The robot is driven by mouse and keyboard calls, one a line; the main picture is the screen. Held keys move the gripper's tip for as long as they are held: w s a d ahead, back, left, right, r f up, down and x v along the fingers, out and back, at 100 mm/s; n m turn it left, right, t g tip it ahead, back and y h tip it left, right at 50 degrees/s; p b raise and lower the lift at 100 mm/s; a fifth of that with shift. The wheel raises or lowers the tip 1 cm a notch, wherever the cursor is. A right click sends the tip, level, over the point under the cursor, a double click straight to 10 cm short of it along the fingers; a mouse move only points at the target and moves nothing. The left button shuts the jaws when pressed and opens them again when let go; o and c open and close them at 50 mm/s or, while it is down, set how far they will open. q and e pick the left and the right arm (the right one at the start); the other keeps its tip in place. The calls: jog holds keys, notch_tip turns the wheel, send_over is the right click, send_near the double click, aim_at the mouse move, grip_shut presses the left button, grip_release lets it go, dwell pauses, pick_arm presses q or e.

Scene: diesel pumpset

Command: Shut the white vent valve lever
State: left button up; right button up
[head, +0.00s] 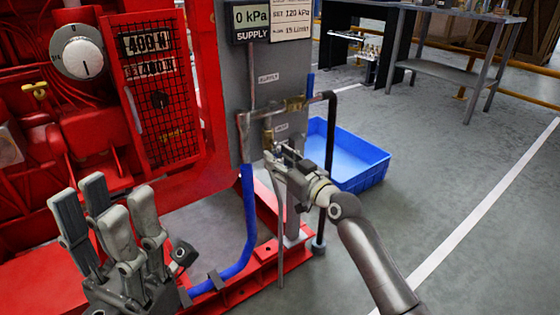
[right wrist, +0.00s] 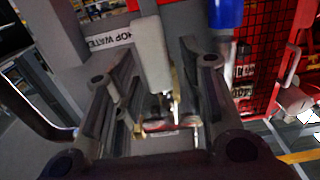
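The white vent valve lever (right wrist: 152,58) shows in the right wrist view as a pale bar between the two fingers of my right gripper (right wrist: 163,85). Gaps show on both sides of it, so the gripper is open around it. In the head view my right gripper (head: 283,160) is at the grey panel (head: 236,95), just below the small lower label (head: 281,127). The lever cannot be made out clearly there, as the gripper covers that spot. My left gripper (head: 106,215) is open and empty at the lower left, in front of the red machine.
A brass valve (head: 295,104) and dark pipe (head: 331,150) stand close to my right gripper. A blue hose (head: 249,215) runs down the panel's front. A blue crate (head: 350,158) lies behind. The red frame (head: 245,280) is below. Floor at right is clear.

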grip_shut()
